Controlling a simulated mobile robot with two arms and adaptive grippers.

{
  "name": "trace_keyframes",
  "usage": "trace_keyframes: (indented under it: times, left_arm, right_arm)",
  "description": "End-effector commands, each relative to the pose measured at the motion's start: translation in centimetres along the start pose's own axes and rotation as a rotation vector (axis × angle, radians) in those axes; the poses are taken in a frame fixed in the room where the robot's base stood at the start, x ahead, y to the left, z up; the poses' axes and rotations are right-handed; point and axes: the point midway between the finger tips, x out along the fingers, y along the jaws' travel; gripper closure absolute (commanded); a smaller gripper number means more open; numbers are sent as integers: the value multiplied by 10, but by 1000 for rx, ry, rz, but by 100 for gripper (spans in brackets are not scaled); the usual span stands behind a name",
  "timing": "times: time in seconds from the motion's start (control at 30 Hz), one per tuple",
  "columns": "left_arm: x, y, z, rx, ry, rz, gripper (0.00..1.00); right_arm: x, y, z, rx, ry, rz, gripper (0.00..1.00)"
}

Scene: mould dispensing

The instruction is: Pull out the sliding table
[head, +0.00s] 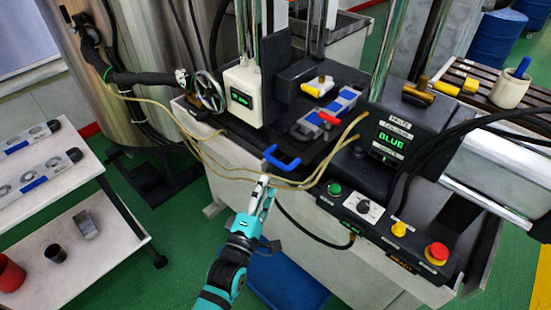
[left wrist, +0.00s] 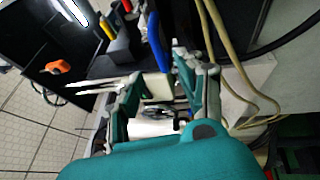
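The sliding table (head: 318,148) is a dark plate at the machine's middle, with a blue bar handle (head: 284,163) at its front edge. A mould with a blue and metal top (head: 327,112) and a red piece lies on it. My left gripper (head: 265,182) is just in front of and below the handle's left end in the head view. In the left wrist view its fingers (left wrist: 160,85) are apart, with the blue handle (left wrist: 184,66) ahead, nearer the right finger. I cannot tell whether they touch. My right gripper is not in view.
Beige hoses (head: 215,160) loop close to the handle and my left gripper. A control panel with a red stop button (head: 437,252) stands at the right. A white shelf (head: 65,190) with moulds and cups is at the left. Green floor lies between.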

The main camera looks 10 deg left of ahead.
Motion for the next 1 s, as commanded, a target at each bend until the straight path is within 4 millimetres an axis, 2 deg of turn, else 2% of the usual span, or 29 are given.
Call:
trace_keyframes:
  times: [0.03,0.2,0.4,0.6,0.83,0.87,1.0]
  left_arm:
    - [14,3,0,0,0,4,62]
    - [49,2,0,2,1,2,62]
    - [77,1,0,2,0,0,62]
    - [88,0,0,1,0,-1,62]
    - [88,-1,0,1,0,-2,62]
    - [88,-1,0,1,0,-2,63]
    - [88,-1,0,1,0,-1,81]
  right_arm:
    - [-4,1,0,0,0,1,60]
    - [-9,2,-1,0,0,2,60]
    - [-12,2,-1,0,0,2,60]
    - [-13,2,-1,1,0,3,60]
    - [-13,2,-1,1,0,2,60]
    - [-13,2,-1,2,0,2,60]
    - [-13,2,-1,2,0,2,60]
